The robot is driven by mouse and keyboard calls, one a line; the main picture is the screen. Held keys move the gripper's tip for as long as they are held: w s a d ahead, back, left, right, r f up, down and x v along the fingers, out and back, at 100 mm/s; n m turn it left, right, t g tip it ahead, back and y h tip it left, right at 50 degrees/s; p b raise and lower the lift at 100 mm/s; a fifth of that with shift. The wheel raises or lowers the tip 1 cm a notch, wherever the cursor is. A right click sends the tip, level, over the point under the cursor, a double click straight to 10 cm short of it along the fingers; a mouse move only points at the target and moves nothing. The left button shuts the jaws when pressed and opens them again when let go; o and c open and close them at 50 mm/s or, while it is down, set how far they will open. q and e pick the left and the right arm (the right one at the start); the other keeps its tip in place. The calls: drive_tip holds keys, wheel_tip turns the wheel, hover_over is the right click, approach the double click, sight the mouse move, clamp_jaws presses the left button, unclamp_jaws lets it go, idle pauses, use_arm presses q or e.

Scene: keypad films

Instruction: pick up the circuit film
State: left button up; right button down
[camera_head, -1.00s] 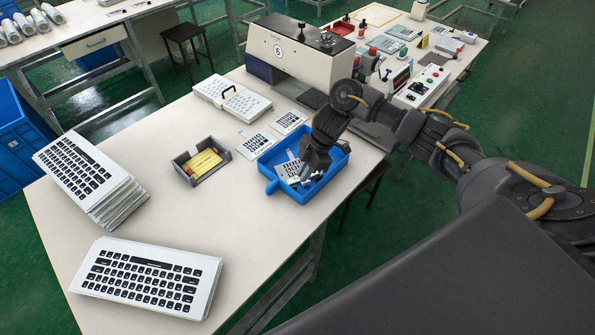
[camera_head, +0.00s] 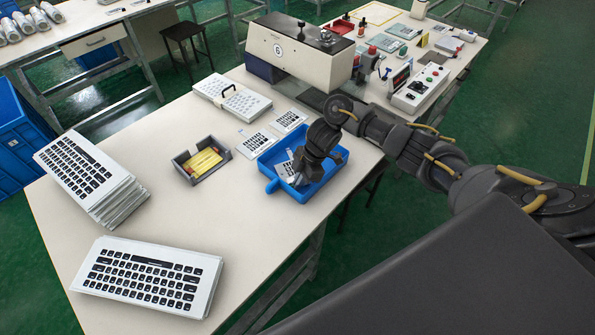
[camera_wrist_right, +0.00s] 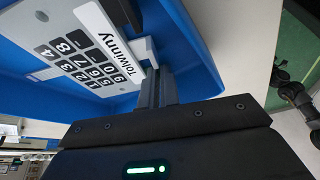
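A blue tray (camera_head: 326,172) stands at the right edge of the white table. In it lies a circuit film (camera_head: 284,169), with dark number keys and a white label strip. The film (camera_wrist_right: 92,62) also shows in the right wrist view, where the label reads "Tolwinny". My right gripper (camera_head: 300,178) reaches down into the tray. In the wrist view its fingers (camera_wrist_right: 148,62) are close together at the film's label edge and look shut on it. The gripper hides part of the film in the head view. My left gripper is not in view.
Two more keypad films (camera_head: 256,143) lie behind the tray. A dark holder with yellow pieces (camera_head: 204,161) stands left of it. Keyboard stacks (camera_head: 150,278) are at the front left. A press machine (camera_head: 300,55) stands behind. The table's middle front is clear.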

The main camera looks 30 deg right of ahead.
drive_tip(key=a+r+m+t+b, duration=0.1)
drive_tip(key=a+r+m, duration=0.2)
drive_tip(key=r, duration=1.5)
drive_tip(key=s+r+m+t+b, duration=0.1)
drive_tip(key=s+r+m, duration=0.2)
drive_tip(key=s, duration=0.5)
drive_tip(key=shift+a+h, duration=0.3)
drive_tip(key=shift+a, duration=0.15)
drive_tip(key=shift+w+a+r, duration=0.1)
drive_tip(key=shift+a, duration=0.05)
